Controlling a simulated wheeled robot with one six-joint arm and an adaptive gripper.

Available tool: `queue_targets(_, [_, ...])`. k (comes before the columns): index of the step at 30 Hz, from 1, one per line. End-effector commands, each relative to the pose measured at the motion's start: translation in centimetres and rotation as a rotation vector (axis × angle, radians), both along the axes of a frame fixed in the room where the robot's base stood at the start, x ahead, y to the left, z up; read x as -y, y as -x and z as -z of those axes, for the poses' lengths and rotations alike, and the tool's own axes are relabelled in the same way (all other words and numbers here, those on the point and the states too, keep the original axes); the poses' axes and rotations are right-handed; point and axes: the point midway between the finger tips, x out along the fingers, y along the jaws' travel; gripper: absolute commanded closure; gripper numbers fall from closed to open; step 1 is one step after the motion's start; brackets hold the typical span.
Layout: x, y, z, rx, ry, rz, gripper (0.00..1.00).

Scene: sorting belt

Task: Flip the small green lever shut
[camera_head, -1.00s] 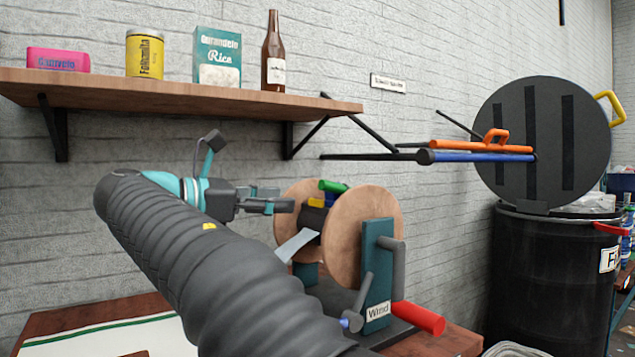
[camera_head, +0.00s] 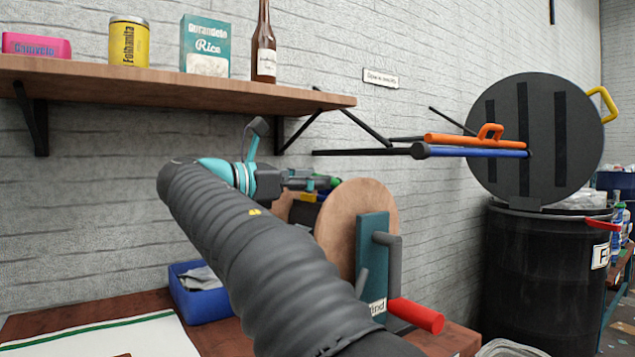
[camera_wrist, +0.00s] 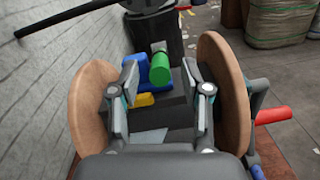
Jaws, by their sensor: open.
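The small green lever (camera_wrist: 160,70) shows in the wrist view as a green cylinder standing up between the two wooden discs of a reel, just beyond my fingertips. In the head view only a bit of the green lever (camera_head: 336,181) shows past my gripper (camera_head: 312,183). In the wrist view my gripper (camera_wrist: 165,98) is open, one finger on each side, with the lever and a yellow part (camera_wrist: 145,99) seen between them. A blue part (camera_wrist: 138,62) sits beside the lever. I cannot tell whether a finger touches the lever.
The reel's near disc (camera_head: 352,215) stands on a teal post with a red-handled crank (camera_head: 416,315). A shelf (camera_head: 180,92) with goods hangs above my arm. A blue bin (camera_head: 203,303) stands on the table. A black barrel (camera_head: 545,280) with its lid raised is at right.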

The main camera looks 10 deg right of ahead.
Motion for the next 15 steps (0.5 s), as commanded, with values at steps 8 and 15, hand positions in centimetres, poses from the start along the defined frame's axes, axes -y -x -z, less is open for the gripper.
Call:
queue_targets(8, [1.6, -0.6, 0.0, 0.0, -0.001, 0.0, 0.53])
queue_targets(15, [1.6, -0.6, 0.0, 0.0, -0.001, 0.0, 0.53])
